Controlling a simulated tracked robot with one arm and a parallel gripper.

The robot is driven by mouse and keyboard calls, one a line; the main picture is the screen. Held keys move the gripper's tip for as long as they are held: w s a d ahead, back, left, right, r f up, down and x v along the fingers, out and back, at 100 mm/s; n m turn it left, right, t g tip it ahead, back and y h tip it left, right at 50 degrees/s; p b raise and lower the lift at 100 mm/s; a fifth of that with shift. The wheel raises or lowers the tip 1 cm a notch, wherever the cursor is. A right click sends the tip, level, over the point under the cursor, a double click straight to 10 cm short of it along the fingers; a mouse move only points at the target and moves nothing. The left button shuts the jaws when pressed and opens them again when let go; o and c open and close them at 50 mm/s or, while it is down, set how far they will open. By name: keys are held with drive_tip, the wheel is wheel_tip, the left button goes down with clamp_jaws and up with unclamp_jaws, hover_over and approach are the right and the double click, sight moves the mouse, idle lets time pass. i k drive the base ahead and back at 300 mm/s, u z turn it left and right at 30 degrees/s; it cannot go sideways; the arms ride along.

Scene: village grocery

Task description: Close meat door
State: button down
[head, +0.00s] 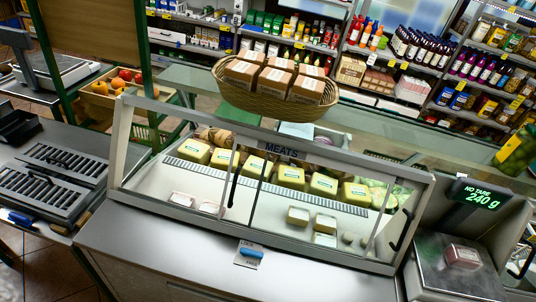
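The meat case (180,214) stands in the middle of the head view, with a white frame and a "MEATS" label (282,151) on its top rail. Its slanted front has glass door panels. Dark upright handles or edges (234,188) show near the middle, and another dark handle (404,230) shows at the right end. I cannot tell clearly how far the door stands open. Below the front is a plate marked "LOCK" and "FREE" with a blue lever (251,253). Yellow blocks (290,177) and pale packs (298,216) lie inside. My gripper is not in view.
A wicker basket of brown boxes (229,87) sits above the case. A scale (440,268) at right reads 240 g with a wrapped pack (462,256) on it. A steel counter with slotted trays (62,161) is at left. The counter before the case is clear.

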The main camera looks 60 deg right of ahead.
sight(240, 138)
drive_tip(key=z, duration=0.55)
drive_tip(key=i, duration=0.85)
drive_tip(key=z, duration=0.65)
